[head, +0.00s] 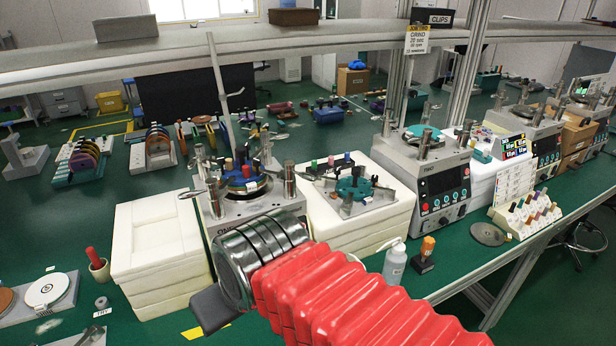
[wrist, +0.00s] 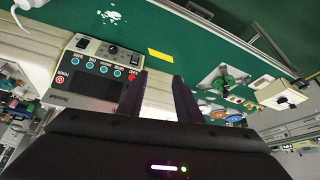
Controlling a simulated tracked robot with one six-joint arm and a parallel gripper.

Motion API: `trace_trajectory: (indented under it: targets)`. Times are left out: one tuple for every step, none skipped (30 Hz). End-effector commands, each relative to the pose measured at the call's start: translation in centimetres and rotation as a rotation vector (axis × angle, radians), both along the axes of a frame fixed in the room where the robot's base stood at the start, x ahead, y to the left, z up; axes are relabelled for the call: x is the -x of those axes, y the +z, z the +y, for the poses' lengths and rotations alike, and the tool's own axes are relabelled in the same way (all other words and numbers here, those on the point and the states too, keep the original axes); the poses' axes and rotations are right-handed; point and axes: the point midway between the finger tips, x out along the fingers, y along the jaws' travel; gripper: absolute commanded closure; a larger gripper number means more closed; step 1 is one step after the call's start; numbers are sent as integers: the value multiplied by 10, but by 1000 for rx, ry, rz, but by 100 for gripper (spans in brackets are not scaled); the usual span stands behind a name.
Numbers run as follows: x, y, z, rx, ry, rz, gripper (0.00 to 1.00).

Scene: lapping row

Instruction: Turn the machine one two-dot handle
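Machine one (head: 223,229) is a grey lapping machine on the green bench, its front mostly hidden behind my arm in the head view. Its top carries a blue ring (head: 246,185), metal posts and several small handles; I cannot make out dots on any of them. In the wrist view a machine's control panel (wrist: 100,68) shows a black knob, a dark screen and several buttons. My gripper (wrist: 158,88) is open, its two dark fingers apart with nothing seen between them.
White foam blocks (head: 158,248) stand left of machine one. A second fixture (head: 357,190) sits on white blocks to its right, then another machine (head: 440,187). A white bottle (head: 395,262) and an orange-topped item (head: 426,250) stand near the bench's front. An overhead shelf (head: 200,44) crosses behind.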

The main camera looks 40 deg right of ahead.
Motion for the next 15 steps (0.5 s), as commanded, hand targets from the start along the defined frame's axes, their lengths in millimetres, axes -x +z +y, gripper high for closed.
trace_trajectory:
  targets:
    - [-1, -2, -1, -17, -18, 12, 68]
    - [-1, -3, -2, -32, -32, 21, 68]
    - [-2, -5, 1, -55, -53, 34, 68]
    - [-3, -6, 2, -76, -70, 45, 68]
    - [-4, -7, 1, -99, -91, 57, 68]
    - [-5, -9, 1, -134, -121, 72, 68]
    - [-7, -10, 0, -163, -145, 85, 68]
    - [-8, -12, -1, -194, -170, 97, 68]
    - [-11, -12, -1, -238, -205, 111, 68]
    - [-14, -13, -2, -272, -231, 121, 68]
    - [-16, -14, -3, -306, -257, 130, 68]
    - [-19, -14, -4, -352, -292, 142, 68]
    - [-22, -14, -6, -386, -318, 148, 68]
    - [-26, -13, -7, -420, -343, 153, 68]
    - [-30, -13, -9, -468, -376, 160, 68]
